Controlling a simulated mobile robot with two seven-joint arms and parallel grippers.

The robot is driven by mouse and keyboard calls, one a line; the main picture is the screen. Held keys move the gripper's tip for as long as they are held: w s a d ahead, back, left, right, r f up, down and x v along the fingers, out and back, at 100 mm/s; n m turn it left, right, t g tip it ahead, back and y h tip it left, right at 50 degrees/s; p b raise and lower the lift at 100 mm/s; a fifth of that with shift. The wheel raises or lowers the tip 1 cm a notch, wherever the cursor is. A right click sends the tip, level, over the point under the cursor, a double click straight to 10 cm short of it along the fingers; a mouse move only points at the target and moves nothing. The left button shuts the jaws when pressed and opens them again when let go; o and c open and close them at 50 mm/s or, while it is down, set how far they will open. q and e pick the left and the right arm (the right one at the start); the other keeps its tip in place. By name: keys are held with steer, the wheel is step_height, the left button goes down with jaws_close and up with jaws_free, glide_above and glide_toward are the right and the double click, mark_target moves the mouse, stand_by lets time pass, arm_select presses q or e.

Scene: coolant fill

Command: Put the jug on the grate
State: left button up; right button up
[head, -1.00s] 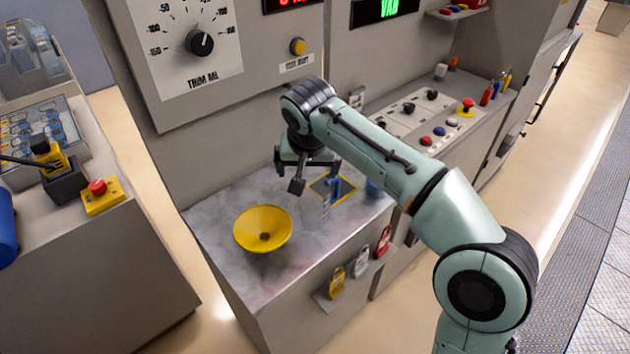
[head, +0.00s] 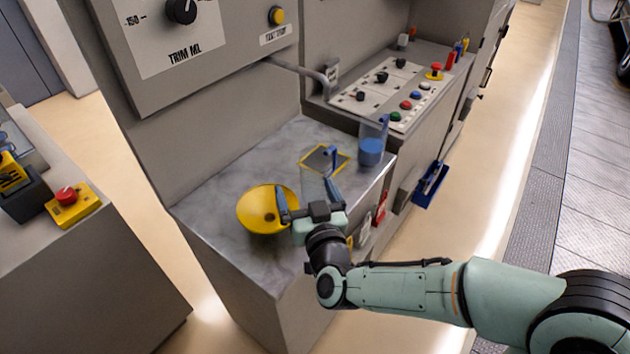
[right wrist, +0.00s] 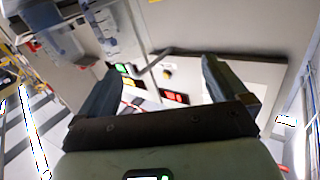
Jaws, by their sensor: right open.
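A clear, empty-looking jug (head: 313,182) with a blue handle stands on the grey marbled counter, right of the yellow funnel. The grate (head: 320,156), a dark square with a yellow border, lies just behind it; the jug partly overlaps it in the picture. A second clear jug (head: 371,150) with blue liquid stands at the counter's right back edge. My right gripper (head: 308,192) is open and empty, its fingers on the near side of the clear jug; contact cannot be told. In the right wrist view the open fingers (right wrist: 160,85) have nothing between them. My left gripper is not in view.
A grey pipe (head: 300,72) sticks out from the wall behind the grate. A button panel (head: 392,92) is at the back right. Padlocks hang on the counter's front. The counter's left back is clear.

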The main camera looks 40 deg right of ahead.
steer(key=s+d+h, duration=0.2)
steer(key=s, duration=0.1)
steer(key=p, duration=0.2)
glide_toward(316, 155)
steer(key=w, duration=0.1)
steer(key=w+d, duration=0.1)
steer(key=w, duration=0.1)
steer(key=shift+w+d+f+m+g+h, duration=0.1)
steer(key=shift+w+d+m+g+h, duration=0.2)
steer(key=shift+m+g, duration=0.1)
steer(key=shift+p+x, duration=0.3)
steer(key=shift+x, duration=2.75)
steer(key=shift+a, duration=0.1)
steer(key=c, duration=1.3)
